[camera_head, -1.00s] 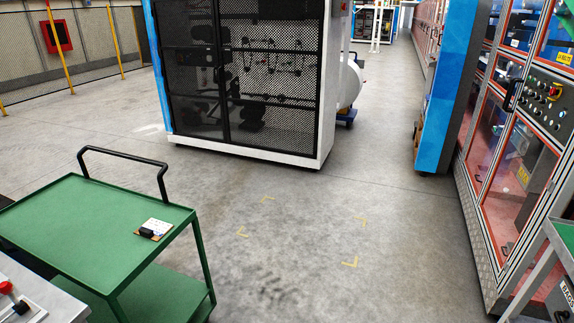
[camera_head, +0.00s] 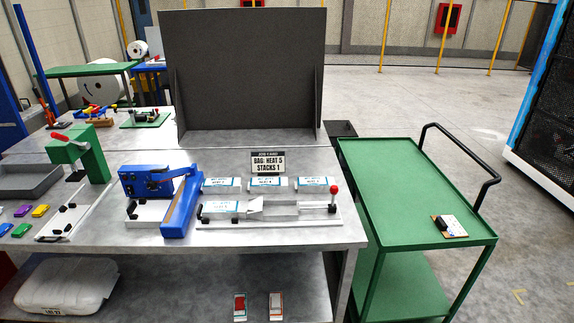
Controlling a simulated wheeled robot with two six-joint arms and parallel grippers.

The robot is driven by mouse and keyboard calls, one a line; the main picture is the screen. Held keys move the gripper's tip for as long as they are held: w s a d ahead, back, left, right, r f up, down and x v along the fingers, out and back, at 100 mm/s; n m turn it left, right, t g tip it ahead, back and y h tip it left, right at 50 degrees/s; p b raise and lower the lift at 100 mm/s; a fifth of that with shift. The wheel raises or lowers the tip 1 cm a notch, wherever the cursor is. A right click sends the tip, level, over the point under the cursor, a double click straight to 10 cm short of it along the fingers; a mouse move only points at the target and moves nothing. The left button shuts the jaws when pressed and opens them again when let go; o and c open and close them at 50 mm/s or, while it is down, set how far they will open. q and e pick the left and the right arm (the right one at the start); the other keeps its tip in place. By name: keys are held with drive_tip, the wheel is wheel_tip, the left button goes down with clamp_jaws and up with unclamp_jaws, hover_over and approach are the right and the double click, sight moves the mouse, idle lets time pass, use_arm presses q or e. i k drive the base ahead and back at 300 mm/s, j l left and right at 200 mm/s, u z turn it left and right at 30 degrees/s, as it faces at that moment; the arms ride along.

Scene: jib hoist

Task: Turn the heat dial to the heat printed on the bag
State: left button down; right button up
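A job card (camera_head: 268,162) stands on the grey workbench and reads "BAG: HEAT 5 STACKS 1". A blue lever press (camera_head: 181,205), perhaps the sealer, sits left of the card. I cannot make out a heat dial on it. Several white packets with blue labels lie right of the press, such as this packet (camera_head: 268,183); their print is too small to read surely. Neither of my grippers is in view.
The workbench (camera_head: 300,237) holds a green press (camera_head: 80,155), a red-knobbed slide fixture (camera_head: 334,190) and small coloured blocks. A tall grey panel (camera_head: 250,75) stands behind. A green cart (camera_head: 400,180) is at the right; floor beyond is open.

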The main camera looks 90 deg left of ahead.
sight(152, 185)
drive_tip(key=u, duration=3.9)
drive_tip(key=i+j+z, duration=0.1)
drive_tip(key=z, duration=0.4)
drive_tip(key=j+z, duration=0.1)
drive_tip(key=z, duration=0.4)
drive_tip(key=j+z, duration=0.2)
drive_tip(key=z, duration=0.3)
drive_tip(key=j+z, duration=0.25)
drive_tip(key=j, duration=0.25)
drive_tip(key=j+z, duration=0.2)
drive_tip(key=j, duration=0.3)
drive_tip(key=k+j+z, duration=0.1)
drive_tip(key=j+z, duration=0.15)
drive_tip(key=j, duration=0.2)
drive_tip(key=k+j+z, duration=0.2)
drive_tip(key=j, duration=0.3)
drive_tip(key=j+z, duration=0.25)
drive_tip(key=j, duration=0.2)
drive_tip(key=k+j, duration=0.15)
drive_tip(key=j, duration=0.25)
drive_tip(key=k+j, duration=0.15)
drive_tip(key=j, duration=0.25)
drive_tip(key=k+j, duration=0.2)
drive_tip(key=j, duration=0.2)
drive_tip(key=k+j, duration=0.15)
drive_tip(key=j, duration=0.25)
drive_tip(key=k+j, duration=0.15)
drive_tip(key=j, duration=0.25)
